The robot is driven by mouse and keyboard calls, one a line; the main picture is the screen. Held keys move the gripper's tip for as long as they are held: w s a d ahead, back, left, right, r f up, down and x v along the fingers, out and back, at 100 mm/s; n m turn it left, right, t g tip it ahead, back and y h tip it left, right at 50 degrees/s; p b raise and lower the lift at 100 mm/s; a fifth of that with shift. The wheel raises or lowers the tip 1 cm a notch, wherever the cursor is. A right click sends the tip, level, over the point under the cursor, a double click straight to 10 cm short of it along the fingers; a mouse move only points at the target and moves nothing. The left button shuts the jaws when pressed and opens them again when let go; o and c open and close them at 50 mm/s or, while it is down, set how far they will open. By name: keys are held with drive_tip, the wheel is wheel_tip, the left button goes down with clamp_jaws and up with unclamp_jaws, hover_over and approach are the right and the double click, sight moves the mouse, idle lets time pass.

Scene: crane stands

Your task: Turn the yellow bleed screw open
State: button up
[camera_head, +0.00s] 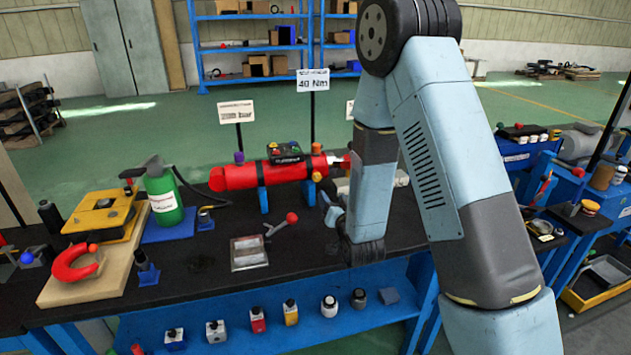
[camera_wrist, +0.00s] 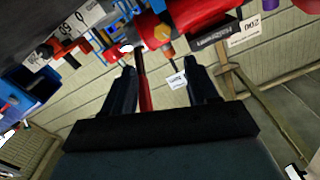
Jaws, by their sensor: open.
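The red cylinder (camera_head: 240,177) lies level on blue supports on the black bench. An orange-yellow screw (camera_head: 317,176) sits on its side near the right end, below a small orange knob (camera_head: 316,148). In the wrist view the yellow screw (camera_wrist: 162,33) shows on the red cylinder (camera_wrist: 190,17), just beyond the fingertips. My gripper (camera_wrist: 160,72) is open, with two dark fingers apart. A red bar (camera_wrist: 143,82) shows between them, nearer the left finger; I cannot tell its depth. The screw is apart from both fingers. In the head view my arm hides most of the gripper.
A red-knobbed lever (camera_head: 291,218) rises from the bench in front of the cylinder. A green bottle (camera_head: 164,197) stands at left, near a red horseshoe-shaped piece (camera_head: 75,265). A "40 Nm" sign (camera_head: 313,80) stands behind.

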sight(318, 178)
drive_tip(key=x, duration=1.3)
drive_tip(key=shift+w+a+f, duration=0.15)
drive_tip(key=shift+w+a, duration=0.05)
drive_tip(key=shift+a, duration=0.2)
